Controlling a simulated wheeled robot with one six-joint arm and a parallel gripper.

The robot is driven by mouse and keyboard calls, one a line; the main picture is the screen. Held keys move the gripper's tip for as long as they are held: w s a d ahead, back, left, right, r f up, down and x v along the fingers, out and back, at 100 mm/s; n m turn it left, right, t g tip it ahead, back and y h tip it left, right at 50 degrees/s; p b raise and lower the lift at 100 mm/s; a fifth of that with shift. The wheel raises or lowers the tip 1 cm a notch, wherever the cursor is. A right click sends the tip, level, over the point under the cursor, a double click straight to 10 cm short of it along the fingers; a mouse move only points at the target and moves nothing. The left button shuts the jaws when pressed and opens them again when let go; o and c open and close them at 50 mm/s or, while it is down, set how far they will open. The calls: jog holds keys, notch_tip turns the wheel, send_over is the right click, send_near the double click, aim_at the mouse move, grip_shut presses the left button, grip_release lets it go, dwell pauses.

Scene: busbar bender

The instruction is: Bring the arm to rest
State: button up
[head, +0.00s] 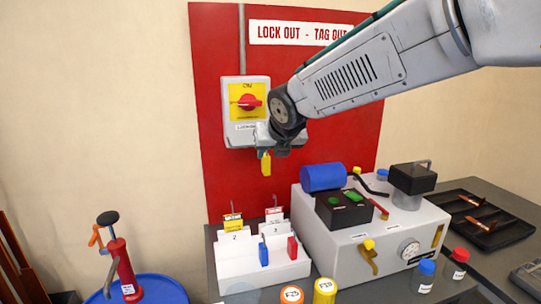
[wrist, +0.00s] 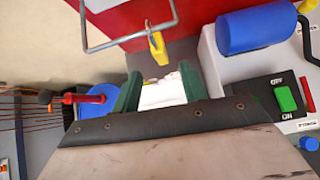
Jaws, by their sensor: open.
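My arm reaches in from the upper right of the head view. My gripper (head: 277,141) is in front of the lower right of the grey switch box (head: 233,128), its fingers hard to make out there. In the wrist view my gripper (wrist: 160,88) has its two green fingers apart with nothing held between them. A yellow padlock (head: 266,163) hangs just below the gripper in the head view. In the wrist view the padlock (wrist: 158,48) hangs on a metal loop (wrist: 130,33), beyond the fingertips and apart from them. The red switch handle (head: 249,102) lies horizontal.
A white rack (head: 262,271) with locks and tags stands below. Right of it is a grey machine (head: 370,246) with a blue cylinder (head: 323,177) on top. A red pump (head: 121,268) stands on a blue drum at left. The red board (head: 215,40) is close behind the gripper.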

jog(key=s+d+f+n+g, duration=0.2)
jog(key=s+d+n, duration=0.6)
jog(key=s+n, duration=0.3)
jog(key=s+d+f+n+g+h, duration=0.1)
jog(key=s+d+f+n+g, duration=0.2)
jog(key=s+d+n, duration=0.6)
jog(key=s+d+f+n+g+h, duration=0.1)
jog(key=s+d+f+n+g, duration=0.1)
jog(key=s+d+n, duration=0.7)
jog(key=s+n, duration=0.4)
jog(key=s, duration=0.5)
jog(key=shift+s+d+f, duration=0.15)
jog(key=shift+s, duration=0.2)
